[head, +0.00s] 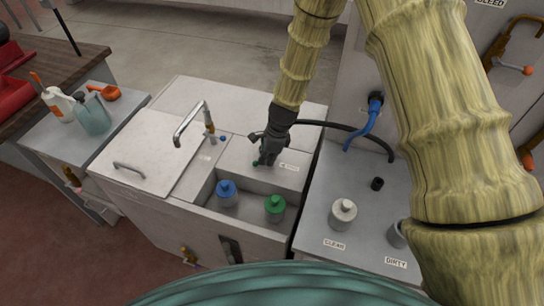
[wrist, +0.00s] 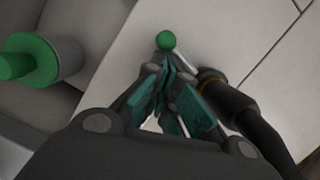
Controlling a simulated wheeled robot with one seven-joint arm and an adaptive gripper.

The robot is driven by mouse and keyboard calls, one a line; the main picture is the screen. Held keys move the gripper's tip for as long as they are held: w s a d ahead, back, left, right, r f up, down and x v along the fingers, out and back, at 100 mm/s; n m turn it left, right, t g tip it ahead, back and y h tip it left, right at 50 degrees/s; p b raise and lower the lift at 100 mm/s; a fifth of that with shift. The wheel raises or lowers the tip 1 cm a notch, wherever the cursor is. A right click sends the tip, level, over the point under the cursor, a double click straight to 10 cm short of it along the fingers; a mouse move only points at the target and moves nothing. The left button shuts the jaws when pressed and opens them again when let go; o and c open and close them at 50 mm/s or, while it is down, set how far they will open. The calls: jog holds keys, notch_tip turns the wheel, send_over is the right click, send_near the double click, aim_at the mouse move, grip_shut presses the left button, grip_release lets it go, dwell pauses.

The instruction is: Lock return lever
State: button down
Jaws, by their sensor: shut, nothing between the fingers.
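The return lever shows in the wrist view as a green ball knob (wrist: 166,41) on a pale metal stem, which runs down beside my fingertips. In the head view the green knob (head: 256,163) is small, at the left of my gripper (head: 265,160), next to a small label (head: 289,168) too small to read surely. My gripper (wrist: 172,72) is shut and empty, with its teal fingers together just below the knob in the wrist picture. I cannot tell whether they touch the stem. My fingers partly hide the lever's base.
A black hose fitting (wrist: 223,96) stands close right of my fingers. A blue-capped bottle (head: 227,192) and a green-capped bottle (head: 275,207) stand in the recess in front. A curved tap (head: 190,122) is to the left. A white-capped bottle (head: 343,213) stands on the right counter.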

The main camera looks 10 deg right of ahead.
jog(key=shift+w+a+m+p, duration=0.15)
jog(key=shift+a+m, duration=0.15)
jog(key=shift+m, duration=0.25)
jog(key=shift+s+a+m+p, duration=0.15)
jog(key=shift+a+m, duration=0.15)
jog(key=shift+m, duration=0.25)
jog(key=shift+w+a, duration=0.2)
jog(key=shift+a, duration=0.05)
jog(key=shift+a+t, duration=0.1)
jog(key=shift+t, duration=0.2)
jog(key=d, duration=0.1)
jog(key=s+d+p, duration=0.1)
jog(key=d+r, duration=0.1)
jog(key=d, duration=0.1)
jog(key=shift+s+p, duration=0.3)
jog(key=shift+r+b, duration=0.35)
jog(key=shift+b, duration=0.1)
jog(key=shift+b+v, duration=0.3)
jog(key=shift+v, duration=0.55)
jog(key=b+v, duration=0.1)
jog(key=v, duration=0.6)
jog(key=shift+r+b, duration=0.2)
jog(key=shift+b, duration=0.15)
jog(key=shift+a, duration=0.15)
